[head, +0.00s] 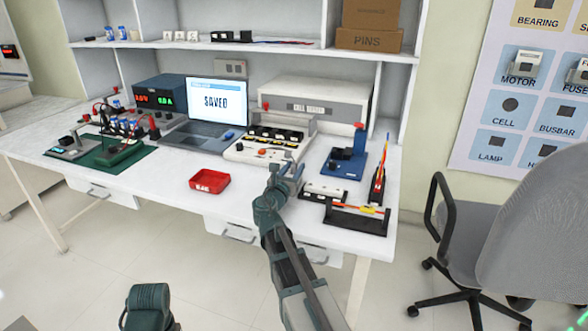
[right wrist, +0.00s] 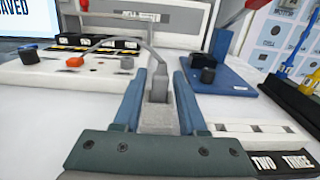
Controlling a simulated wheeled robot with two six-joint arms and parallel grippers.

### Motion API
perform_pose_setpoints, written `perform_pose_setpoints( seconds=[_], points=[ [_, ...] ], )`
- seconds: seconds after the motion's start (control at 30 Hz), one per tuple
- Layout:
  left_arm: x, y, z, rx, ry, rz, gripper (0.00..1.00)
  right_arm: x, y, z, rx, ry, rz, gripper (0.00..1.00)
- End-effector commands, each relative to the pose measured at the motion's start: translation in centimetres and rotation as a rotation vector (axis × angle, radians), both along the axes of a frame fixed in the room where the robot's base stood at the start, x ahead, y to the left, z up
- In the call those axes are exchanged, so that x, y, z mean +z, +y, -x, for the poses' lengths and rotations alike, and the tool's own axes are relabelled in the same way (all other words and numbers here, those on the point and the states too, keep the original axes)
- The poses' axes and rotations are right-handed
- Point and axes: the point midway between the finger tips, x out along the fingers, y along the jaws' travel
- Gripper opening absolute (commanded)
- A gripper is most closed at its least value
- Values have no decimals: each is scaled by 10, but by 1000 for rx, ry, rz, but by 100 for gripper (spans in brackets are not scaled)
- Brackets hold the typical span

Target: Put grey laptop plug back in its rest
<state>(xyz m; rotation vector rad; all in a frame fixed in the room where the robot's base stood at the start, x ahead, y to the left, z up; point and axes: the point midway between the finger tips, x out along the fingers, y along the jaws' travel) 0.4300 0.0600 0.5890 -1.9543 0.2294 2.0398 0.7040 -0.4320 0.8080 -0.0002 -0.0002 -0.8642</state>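My right gripper (head: 285,170) reaches over the front of the bench, left of the low white block with slots. In the right wrist view its blue fingers (right wrist: 158,84) are closed on both sides of the grey plug (right wrist: 159,112). A grey cable runs from the plug's far end up and over to the left, toward the white panel. The laptop (head: 215,103) stands open, its screen reading SAVED. I cannot make out which part is the plug's rest; the white block (head: 325,191) with TWO and THREE labels lies right of the gripper.
A white panel with knobs (head: 243,153) stands beyond the gripper. A red tray (head: 210,181) lies to the left, a blue stand (head: 343,165) to the right. A black holder (head: 356,220) is at the front right edge. Bench between tray and gripper is clear.

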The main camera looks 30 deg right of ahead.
Motion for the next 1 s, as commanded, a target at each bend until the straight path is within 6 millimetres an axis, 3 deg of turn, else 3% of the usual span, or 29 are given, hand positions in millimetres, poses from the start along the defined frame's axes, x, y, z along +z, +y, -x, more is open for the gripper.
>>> perform_pose_setpoints(
  seconds=[0.07,0.47,1.0],
  points=[
    [0,0,0,0,0,0,0,0,0,0,0,0,0,56],
    [0,1,0,-2,-2,-6,0,0,6,6,1,0,0,56],
    [0,1,-1,-1,-2,-6,0,0,87,75,3,0,0,56]
  ],
)
